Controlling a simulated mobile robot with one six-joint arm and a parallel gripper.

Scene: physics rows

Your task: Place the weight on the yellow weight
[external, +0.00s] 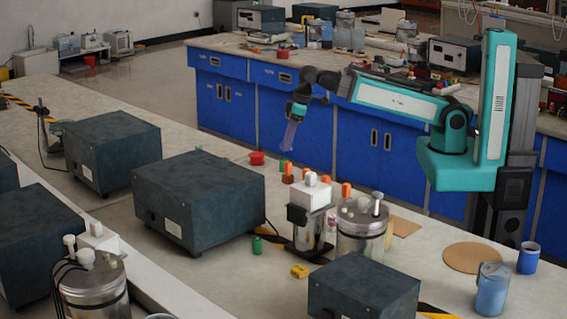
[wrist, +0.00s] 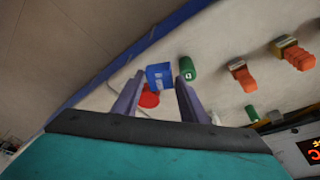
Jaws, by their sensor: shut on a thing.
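My gripper (external: 287,146) hangs pointing down above the far side of the long pale bench, its fingers close together. In the wrist view my gripper (wrist: 158,84) has a small blue weight (wrist: 158,73) between its fingertips, and it is shut on it. The blue weight is too small to make out clearly in the external view. The yellow weight (external: 300,271) lies on the near part of the bench, below and to the right of my gripper in the picture, well apart from it. I cannot see the yellow weight in the wrist view.
A red piece (external: 257,158) and orange-topped pieces (external: 288,171) are on the bench near my gripper. A green weight (external: 258,245) stands left of the yellow one. Metal jars (external: 362,232), a dark box (external: 199,195) and another dark box (external: 363,290) surround the yellow weight.

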